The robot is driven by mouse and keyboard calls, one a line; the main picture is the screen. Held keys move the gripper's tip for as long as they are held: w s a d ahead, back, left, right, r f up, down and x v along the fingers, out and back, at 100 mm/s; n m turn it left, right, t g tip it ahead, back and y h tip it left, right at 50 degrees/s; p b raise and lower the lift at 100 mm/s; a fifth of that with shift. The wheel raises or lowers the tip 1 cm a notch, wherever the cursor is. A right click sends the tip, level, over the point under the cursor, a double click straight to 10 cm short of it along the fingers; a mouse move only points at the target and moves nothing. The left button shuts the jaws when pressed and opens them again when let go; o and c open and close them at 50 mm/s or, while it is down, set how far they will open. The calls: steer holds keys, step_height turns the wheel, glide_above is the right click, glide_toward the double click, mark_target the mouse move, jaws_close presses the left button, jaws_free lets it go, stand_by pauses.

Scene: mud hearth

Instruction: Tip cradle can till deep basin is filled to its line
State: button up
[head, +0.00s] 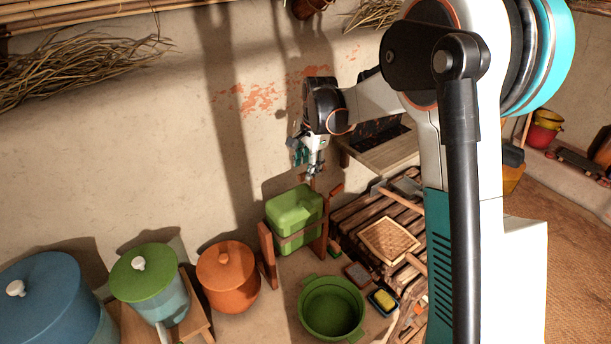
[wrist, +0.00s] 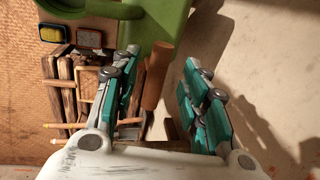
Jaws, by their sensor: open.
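The cradle can (head: 296,212) is a green, rounded can held between the upright posts of a wooden cradle (head: 267,255), against the mud wall. The deep basin (head: 331,308) is a round green tub with side handles, on the surface in front of the can. Its fill level and line cannot be made out. My gripper (head: 311,172) is open above the can's right end. In the wrist view a brown wooden bar (wrist: 157,76) shows between the spread fingers (wrist: 160,62), not gripped. Green surfaces show at the top there; can and basin are hard to separate.
Blue (head: 45,300), green-lidded (head: 150,280) and orange (head: 228,278) pots stand at left. A slatted wooden rack (head: 360,215) with a woven tray (head: 389,241) lies at right. A yellow sponge (head: 384,299) in a dish sits beside the basin. My arm hides much of the right.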

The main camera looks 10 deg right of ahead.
steer(key=shift+w+a+f, duration=0.1)
steer(key=shift+w+f, duration=0.15)
steer(key=shift+f, duration=1.05)
steer(key=shift+w+a+f, duration=0.1)
steer(key=shift+w+f, duration=0.1)
steer(key=shift+f, duration=1.1)
jaws_close()
